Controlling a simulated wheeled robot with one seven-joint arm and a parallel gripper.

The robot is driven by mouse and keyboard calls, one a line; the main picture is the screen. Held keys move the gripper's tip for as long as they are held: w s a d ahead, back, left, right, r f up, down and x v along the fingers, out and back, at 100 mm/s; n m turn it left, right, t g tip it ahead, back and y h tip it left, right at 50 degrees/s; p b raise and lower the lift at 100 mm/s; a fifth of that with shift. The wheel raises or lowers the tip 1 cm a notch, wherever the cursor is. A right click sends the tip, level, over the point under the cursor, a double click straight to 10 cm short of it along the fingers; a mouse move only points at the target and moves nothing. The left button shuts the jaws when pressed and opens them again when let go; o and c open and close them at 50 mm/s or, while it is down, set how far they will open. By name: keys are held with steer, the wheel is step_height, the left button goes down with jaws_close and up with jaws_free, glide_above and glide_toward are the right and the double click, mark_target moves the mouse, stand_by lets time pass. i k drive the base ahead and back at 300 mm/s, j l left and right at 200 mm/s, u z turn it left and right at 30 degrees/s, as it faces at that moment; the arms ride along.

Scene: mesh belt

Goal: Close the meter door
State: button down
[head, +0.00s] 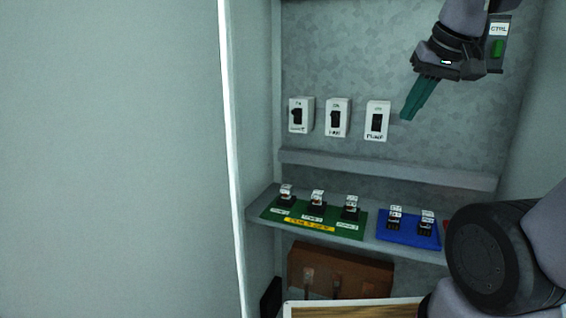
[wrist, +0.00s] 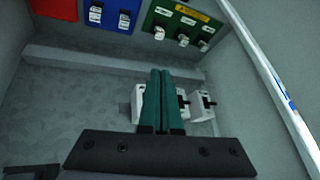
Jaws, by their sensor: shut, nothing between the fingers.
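A broad pale panel (head: 110,150) fills the left of the head view, beside the cabinet's bright front edge (head: 233,150). I cannot tell whether this panel is the meter door or a wall. No handle or hinge shows on it. The cabinet stands open, with its inside in view. My gripper (head: 408,114) is inside or in front of the cabinet, just right of the white breaker switches. Its teal fingers (wrist: 160,76) are together and empty in the wrist view, overlapping the switches there. Contact with them cannot be told.
Three white switches (head: 337,118) are on the back wall. A shelf (head: 262,207) holds a green board (head: 270,211) and a blue board (head: 408,236) with small blocks. A brown box (head: 340,265) sits below. A control box (head: 497,45) is behind my wrist. The area before the left panel looks clear.

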mark_target(116, 203)
steer(key=k+j, duration=0.2)
steer(key=k, duration=0.3)
steer(key=k+j+z, duration=0.15)
steer(key=k, duration=0.3)
steer(key=k+j, duration=0.25)
steer(key=k, duration=0.25)
steer(key=k+j+z, duration=0.15)
steer(key=k, duration=0.35)
steer(key=k+j+z, duration=0.1)
steer(key=k+j, duration=0.25)
steer(key=j, duration=0.2)
steer(key=k+j+z, duration=0.15)
steer(key=k+j, duration=0.2)
steer(key=j, duration=0.2)
steer(key=j+z, duration=0.1)
steer(key=j, duration=1.05)
steer(key=k+j+z, duration=0.1)
steer(key=j, duration=1)
steer(key=l, duration=0.15)
